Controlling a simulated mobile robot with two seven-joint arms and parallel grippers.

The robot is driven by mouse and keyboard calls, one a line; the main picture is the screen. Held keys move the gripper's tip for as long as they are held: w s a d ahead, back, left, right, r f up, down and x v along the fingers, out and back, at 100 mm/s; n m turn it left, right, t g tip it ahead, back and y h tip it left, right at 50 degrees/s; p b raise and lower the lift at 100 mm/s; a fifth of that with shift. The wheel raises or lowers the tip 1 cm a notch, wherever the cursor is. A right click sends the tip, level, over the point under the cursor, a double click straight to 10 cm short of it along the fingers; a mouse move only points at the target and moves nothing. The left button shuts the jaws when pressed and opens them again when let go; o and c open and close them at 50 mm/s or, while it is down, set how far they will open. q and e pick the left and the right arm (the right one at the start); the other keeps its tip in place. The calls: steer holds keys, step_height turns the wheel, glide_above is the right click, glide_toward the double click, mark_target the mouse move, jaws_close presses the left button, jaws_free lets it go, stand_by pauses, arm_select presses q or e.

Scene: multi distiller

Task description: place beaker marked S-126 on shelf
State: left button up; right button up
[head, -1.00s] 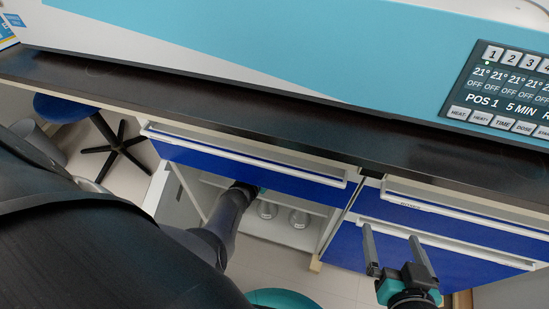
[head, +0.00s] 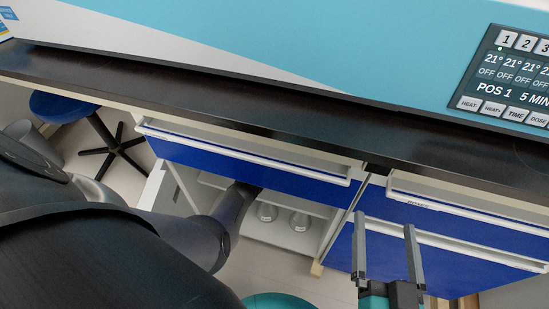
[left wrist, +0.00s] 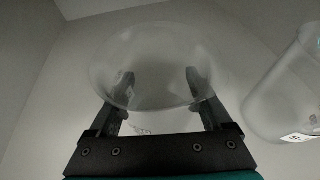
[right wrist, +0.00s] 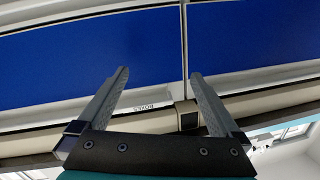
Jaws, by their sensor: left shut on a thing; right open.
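In the left wrist view a clear glass beaker (left wrist: 150,65) sits between the fingers of my left gripper (left wrist: 160,100), which is shut on it. Its marking cannot be read. The left gripper is inside the open cabinet under the counter and is hidden in the head view. The shelf (head: 285,232) in that cabinet holds glass vessels (head: 299,221). Another glass vessel (left wrist: 290,95) with a label stands to the right in the left wrist view. My right gripper (head: 384,222) is open and empty in front of the blue drawers.
A blue drawer (head: 245,168) is above the open cabinet. More blue drawers (head: 455,215) with white handles are at right. The dark counter (head: 200,105) bears a light blue machine with a display (head: 510,75). A blue stool (head: 60,106) stands at left.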

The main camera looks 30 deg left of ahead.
arm_select(q)
steer(key=shift+f, duration=0.1)
steer(key=o, duration=1.4)
